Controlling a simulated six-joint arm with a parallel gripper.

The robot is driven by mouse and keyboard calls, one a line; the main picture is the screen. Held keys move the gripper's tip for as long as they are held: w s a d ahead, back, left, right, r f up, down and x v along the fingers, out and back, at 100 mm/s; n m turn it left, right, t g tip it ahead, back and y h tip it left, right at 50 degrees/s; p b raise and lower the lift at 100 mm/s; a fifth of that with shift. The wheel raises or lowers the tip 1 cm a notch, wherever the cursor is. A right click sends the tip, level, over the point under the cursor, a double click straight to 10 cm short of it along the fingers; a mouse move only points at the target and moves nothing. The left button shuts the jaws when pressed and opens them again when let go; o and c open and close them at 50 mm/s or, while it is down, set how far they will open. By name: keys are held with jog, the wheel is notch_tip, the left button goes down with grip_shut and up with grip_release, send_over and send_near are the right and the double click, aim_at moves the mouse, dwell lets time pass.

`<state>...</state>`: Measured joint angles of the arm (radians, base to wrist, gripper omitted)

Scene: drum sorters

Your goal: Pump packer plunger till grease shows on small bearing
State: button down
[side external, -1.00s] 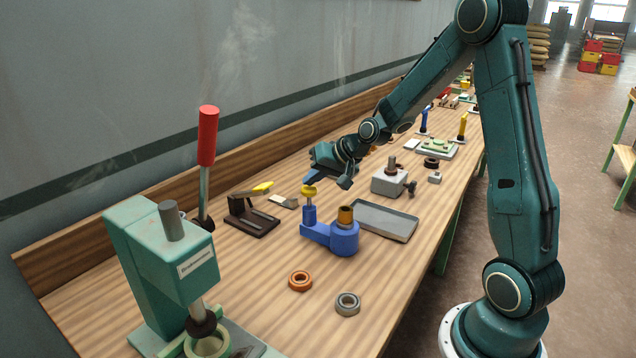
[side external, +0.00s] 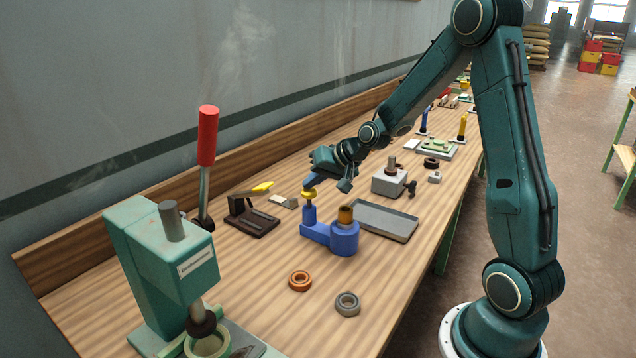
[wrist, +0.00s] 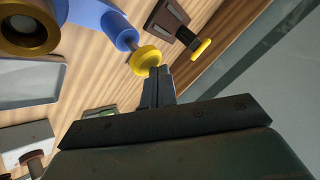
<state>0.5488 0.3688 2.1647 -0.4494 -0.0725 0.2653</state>
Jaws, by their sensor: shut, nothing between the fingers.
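The blue packer (side external: 342,238) stands on the bench, with a yellow plunger knob (side external: 309,194) on its thin left post. A brass-coloured cup (side external: 345,214) sits on its wider right post. The wrist view shows the knob (wrist: 146,60) and the cup's gold rim with a grey middle (wrist: 20,22). My gripper (side external: 310,184) is shut and empty, pointing down. Its fingertips (wrist: 161,71) are right at the knob's edge and look to be on it or just above it; contact is hard to tell. An orange ring bearing (side external: 300,281) and a grey one (side external: 347,303) lie in front. I cannot make out grease.
A grey tray (side external: 388,220) lies right of the packer, with a grey block (side external: 390,181) behind it. A dark stand with a yellow lever (side external: 252,215) and a brush (side external: 285,202) are to the left. A green press (side external: 165,255) stands front left.

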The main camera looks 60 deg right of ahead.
aim_at(313, 191)
jog(key=shift+f, duration=0.9)
dwell(0.9)
jog(key=shift+r, duration=0.1)
dwell(0.3)
jog(key=shift+r, duration=1.7)
jog(key=shift+r, duration=2.5)
dwell(0.7)
notch_tip(313, 191, up, 4)
jog(key=shift+f, duration=0.1)
jog(key=shift+f, duration=0.1)
dwell(0.4)
